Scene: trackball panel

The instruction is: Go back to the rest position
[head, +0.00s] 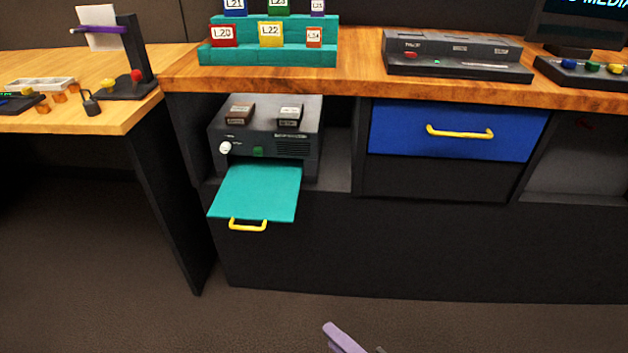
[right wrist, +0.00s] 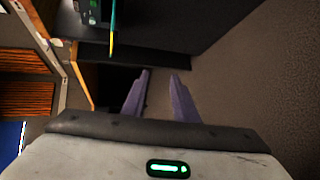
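My right gripper (head: 352,342) shows only as a purple finger and a dark tip at the bottom edge of the head view, low over the floor and well in front of the desk. In the right wrist view its two purple fingers (right wrist: 160,97) stand apart with nothing between them. My left gripper is not in the head view.
A teal tray (head: 258,188) with a yellow handle sticks out from a dark device (head: 270,143) in the desk's left bay. A blue drawer (head: 460,132) with a yellow handle is on the right. The wooden desktop (head: 362,75) holds several panels. The floor (head: 110,270) is clear.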

